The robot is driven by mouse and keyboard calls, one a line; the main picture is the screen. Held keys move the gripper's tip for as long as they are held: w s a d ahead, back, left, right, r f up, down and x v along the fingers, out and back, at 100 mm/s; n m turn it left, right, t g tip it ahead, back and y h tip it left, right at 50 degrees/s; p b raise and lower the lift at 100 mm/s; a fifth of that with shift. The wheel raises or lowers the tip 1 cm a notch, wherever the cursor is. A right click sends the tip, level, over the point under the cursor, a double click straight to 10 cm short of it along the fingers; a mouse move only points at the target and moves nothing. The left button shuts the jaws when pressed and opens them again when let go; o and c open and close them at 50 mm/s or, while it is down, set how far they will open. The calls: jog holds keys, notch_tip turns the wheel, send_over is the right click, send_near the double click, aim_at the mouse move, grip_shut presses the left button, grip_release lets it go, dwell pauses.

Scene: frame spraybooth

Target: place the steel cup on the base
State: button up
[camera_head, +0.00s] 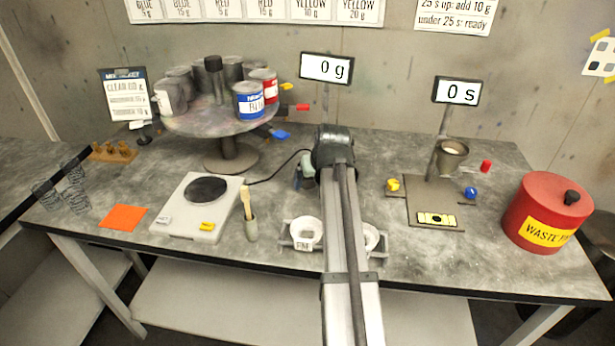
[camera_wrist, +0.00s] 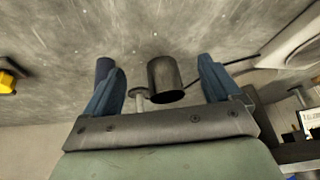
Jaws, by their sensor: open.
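A dark steel cup (camera_wrist: 163,76) stands on the bench in the wrist view. It is between the two blue fingers of my gripper (camera_wrist: 162,82), with a visible gap on each side. My gripper (camera_head: 306,176) is open, low over the bench in the middle of the head view. My arm hides the steel cup in that view. A metal funnel cup (camera_head: 452,157) is held above this plate on the stand.
Yellow (camera_head: 393,185) and blue (camera_head: 471,193) knobs flank the plate. A red waste bin (camera_head: 543,208) stands further right. A white-ring holder (camera_head: 304,234) sits at the front. A can carousel (camera_head: 200,121) stands behind.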

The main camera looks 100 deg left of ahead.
jog(key=shift+s+d+f+g+y, duration=0.1)
jog(key=shift+s+d+g+y, duration=0.25)
jog(key=shift+y, duration=0.25)
jog(key=shift+s+a+r+g+y, duration=0.2)
jog(key=shift+r+g+y, duration=0.05)
jog(key=shift+y, duration=0.25)
jog(key=a+r+g+y, duration=0.1)
jog(key=a+r+y, duration=0.3)
jog(key=r+y, duration=0.25)
jog(key=shift+h, duration=0.35)
jog(key=f, duration=0.7)
jog(key=shift+s, duration=0.2)
jog(key=x, duration=0.7)
jog(key=shift+s+a+f, duration=0.1)
jog(key=shift+s+a, duration=0.1)
jog(key=shift+a, duration=0.1)
jog(key=shift+c, duration=0.4)
jog(key=c, duration=1.1)
